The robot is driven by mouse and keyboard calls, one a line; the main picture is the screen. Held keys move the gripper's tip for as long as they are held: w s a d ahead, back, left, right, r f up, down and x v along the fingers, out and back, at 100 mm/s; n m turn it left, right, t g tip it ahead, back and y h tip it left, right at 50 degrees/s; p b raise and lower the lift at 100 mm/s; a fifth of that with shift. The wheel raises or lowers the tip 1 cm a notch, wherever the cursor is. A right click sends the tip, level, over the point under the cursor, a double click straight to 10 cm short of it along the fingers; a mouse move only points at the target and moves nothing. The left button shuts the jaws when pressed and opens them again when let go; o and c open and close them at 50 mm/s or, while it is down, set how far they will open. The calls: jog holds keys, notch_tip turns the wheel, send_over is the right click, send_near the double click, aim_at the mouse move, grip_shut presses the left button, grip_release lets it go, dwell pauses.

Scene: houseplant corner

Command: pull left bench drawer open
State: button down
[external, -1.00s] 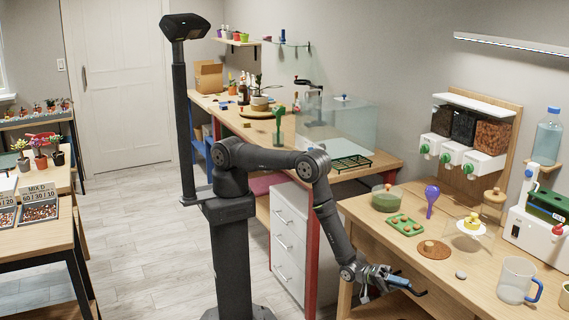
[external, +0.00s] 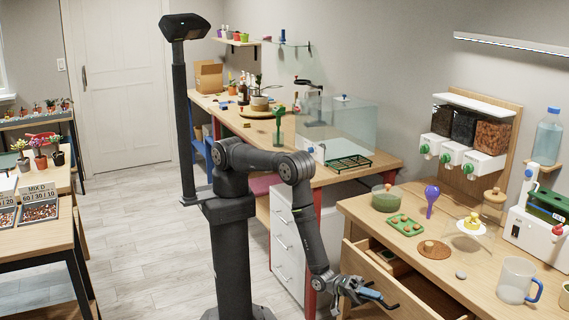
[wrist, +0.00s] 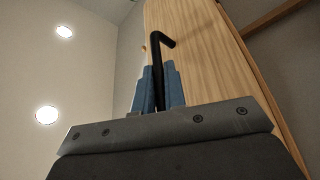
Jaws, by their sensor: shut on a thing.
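The left bench drawer (external: 367,262) is pulled out from the wooden bench on the right, and its inside shows in the external view. My gripper (external: 372,296) is at the drawer's front, low in the external view. In the wrist view my gripper's blue fingers (wrist: 158,88) are closed around a black bar handle (wrist: 157,60) with a bent end. A pale wooden panel (wrist: 210,45), apparently the drawer front, stands behind the handle.
The bench top (external: 440,262) holds a green seedling tray (external: 405,225), a purple scoop (external: 431,197) and a clear mug (external: 515,280). A white drawer cabinet (external: 288,245) stands close to the left of my arm.

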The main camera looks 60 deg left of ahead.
jog(key=s, duration=1.4)
jog(key=shift+s, duration=0.3)
jog(key=c, duration=1.5)
grip_release()
jog(key=shift+a, duration=0.1)
jog(key=v, duration=1.7)
jog(key=shift+a, duration=0.1)
jog(key=x, duration=1.7)
jog(key=shift+w+d, duration=0.1)
jog(key=shift+d, duration=0.1)
